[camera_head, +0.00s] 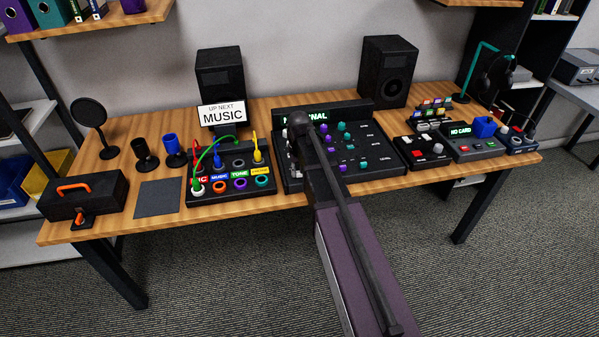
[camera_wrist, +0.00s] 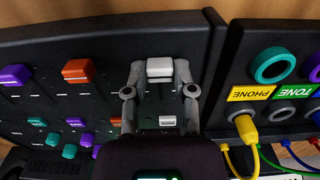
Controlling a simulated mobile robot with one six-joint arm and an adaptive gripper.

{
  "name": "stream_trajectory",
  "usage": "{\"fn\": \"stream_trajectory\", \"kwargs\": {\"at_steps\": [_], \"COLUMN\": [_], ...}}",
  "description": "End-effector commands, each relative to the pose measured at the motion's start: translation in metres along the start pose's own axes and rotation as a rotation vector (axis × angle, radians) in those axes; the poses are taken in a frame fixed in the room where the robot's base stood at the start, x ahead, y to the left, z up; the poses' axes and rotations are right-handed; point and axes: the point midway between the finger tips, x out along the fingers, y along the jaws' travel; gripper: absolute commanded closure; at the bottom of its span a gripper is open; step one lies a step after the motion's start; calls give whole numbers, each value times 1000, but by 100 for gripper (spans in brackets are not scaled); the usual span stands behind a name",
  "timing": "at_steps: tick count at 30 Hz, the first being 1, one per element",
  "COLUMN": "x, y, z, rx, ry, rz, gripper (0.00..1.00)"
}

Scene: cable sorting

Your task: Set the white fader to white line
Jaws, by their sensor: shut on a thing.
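The white fader (camera_wrist: 160,68) is a pale block cap on the dark mixer panel (camera_wrist: 206,30), near its top edge in the wrist view. My gripper (camera_wrist: 160,76) has one grey finger on each side of the cap and is shut on it. I cannot make out a white line beside the fader's track.
The patch box with a yellow plug (camera_wrist: 246,130) and cables is close on the right. Two speakers stand behind, one (camera_head: 386,70) at right.

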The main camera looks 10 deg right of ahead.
Motion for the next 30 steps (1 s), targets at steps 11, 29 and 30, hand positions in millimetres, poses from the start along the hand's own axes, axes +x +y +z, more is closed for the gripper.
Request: {"fn": "stream_trajectory", "kwargs": {"at_steps": [11,29,30], "x": [0,0,0], "y": [0,0,0], "z": [-43,-41,-41], "rx": [0,0,0], "ry": [0,0,0], "rz": [0,0,0], "gripper": [100,31,31]}}
